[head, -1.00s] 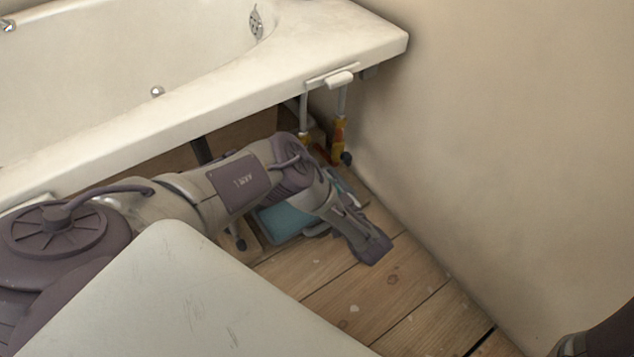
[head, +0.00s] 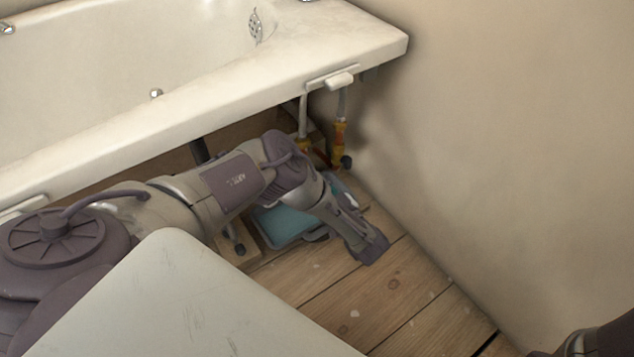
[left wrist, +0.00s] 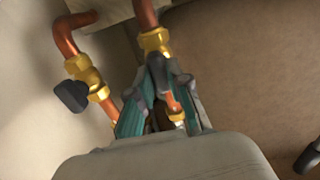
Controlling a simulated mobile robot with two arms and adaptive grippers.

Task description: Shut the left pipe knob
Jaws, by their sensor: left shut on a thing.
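Two copper pipes with brass valves stand under the bath rim by the wall. The left pipe (head: 303,128) also shows in the left wrist view (left wrist: 146,14), where it runs down to its brass valve (left wrist: 154,41). My left gripper (left wrist: 168,88) is shut at this valve, with its teal-lined fingers around the knob area. The fingers mostly hide the left knob, so its angle cannot be told. The right pipe (head: 340,135) carries a dark knob (left wrist: 72,96), which stands clear beside my fingers. My forearm hides the left gripper in the head view.
The white bath rim (head: 225,103) overhangs the pipes. The wall (head: 480,150) is close on the right. A teal object (head: 285,222) lies on the floor beneath my arm. Bare floorboards (head: 370,300) are in front.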

